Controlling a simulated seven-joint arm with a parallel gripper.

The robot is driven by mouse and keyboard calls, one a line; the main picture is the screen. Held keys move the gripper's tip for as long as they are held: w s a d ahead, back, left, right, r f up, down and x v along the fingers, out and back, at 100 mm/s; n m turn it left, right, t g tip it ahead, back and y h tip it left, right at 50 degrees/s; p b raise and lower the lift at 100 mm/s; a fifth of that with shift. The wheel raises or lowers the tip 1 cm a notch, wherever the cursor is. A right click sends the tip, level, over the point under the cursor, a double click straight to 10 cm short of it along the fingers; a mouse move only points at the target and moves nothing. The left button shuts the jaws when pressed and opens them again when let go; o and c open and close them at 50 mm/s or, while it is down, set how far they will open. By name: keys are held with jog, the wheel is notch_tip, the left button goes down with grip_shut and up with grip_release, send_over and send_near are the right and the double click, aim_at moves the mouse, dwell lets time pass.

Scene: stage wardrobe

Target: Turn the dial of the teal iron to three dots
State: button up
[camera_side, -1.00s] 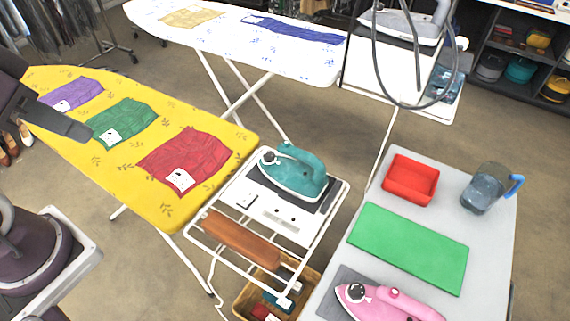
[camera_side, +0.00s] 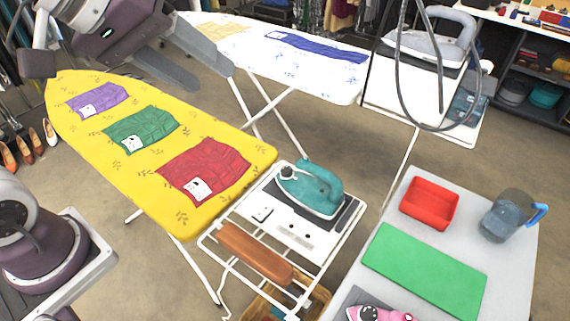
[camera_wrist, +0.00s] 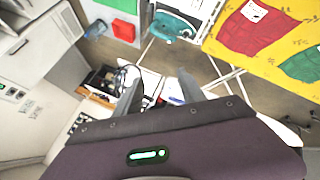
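The teal iron (camera_side: 318,192) rests on a dark pad on the white rack at the end of the yellow ironing board. Its round dial (camera_side: 287,171), dark and white, sits at the left end of the iron; its dot marks are too small to read. The iron also shows at the top of the wrist view (camera_wrist: 166,26), where I cannot make out the dial. My gripper (camera_side: 212,80) is at the upper left, above the far side of the yellow board and well away from the iron. In the wrist view its two fingers (camera_wrist: 159,88) stand apart with nothing between them.
The yellow ironing board (camera_side: 130,170) carries purple, green and red cloths. The grey table (camera_side: 410,275) at right holds a red tray (camera_side: 430,203), green mat (camera_side: 425,270), jug (camera_side: 505,217) and pink iron (camera_side: 375,313).

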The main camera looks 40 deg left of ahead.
jog(key=w+d+r+n+t+h, duration=0.1)
jog(key=w+d+r+n, duration=0.1)
jog(key=w+n, duration=0.55)
jog(key=w+d+r+n+t+h, duration=0.15)
jog(key=w+n, duration=0.35)
jog(key=w, duration=0.6)
jog(key=w+a+f+n+y, duration=0.5)
jog(key=w+f+n, duration=0.55)
jog(key=n, duration=0.55)
jog(key=n+g+h, duration=0.5)
jog(key=n+g, duration=0.6)
jog(key=n, duration=0.7)
send_near(287, 169)
jog(key=shift+y, duration=0.35)
jog(key=x, duration=0.7)
jog(key=shift+d+r, duration=0.15)
jog(key=shift+d, duration=0.1)
jog(key=shift+d+f, duration=0.15)
jog(key=shift+f, duration=0.25)
grip_shut()
